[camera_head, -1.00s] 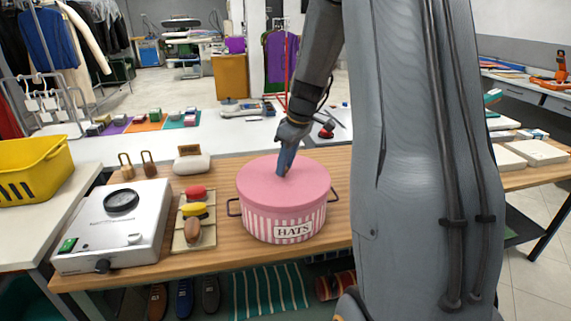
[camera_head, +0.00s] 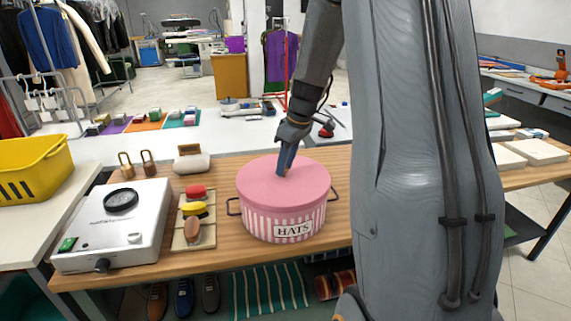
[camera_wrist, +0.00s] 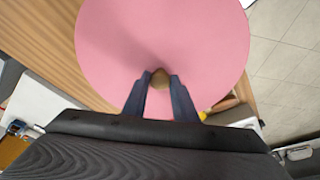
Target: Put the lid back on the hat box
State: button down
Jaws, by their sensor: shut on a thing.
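The pink-and-white striped hat box (camera_head: 262,222), marked HATS, stands upright on the wooden table. Its pink lid (camera_head: 262,182) sits on top of the box, and looks level and seated all round the visible rim. My gripper (camera_head: 285,172) points down at the lid's centre. In the wrist view the lid (camera_wrist: 160,35) fills the upper middle, and my gripper's blue fingers (camera_wrist: 160,82) are shut on a small brown knob (camera_wrist: 160,76) on the lid. The far side of the rim is hidden.
A brush (camera_head: 191,160) and brass padlock-like items (camera_head: 137,164) lie behind. A yellow basket (camera_head: 35,168) is at far left. My arm hides the table to the right.

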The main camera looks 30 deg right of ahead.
dwell(0.4)
jog(key=c, duration=0.9)
grip_release()
jog(key=shift+r+p, duration=2.35)
jog(key=shift+r, duration=1.15)
grip_shut()
jog(key=shift+f+b, duration=2.1)
jog(key=shift+f, duration=1.35)
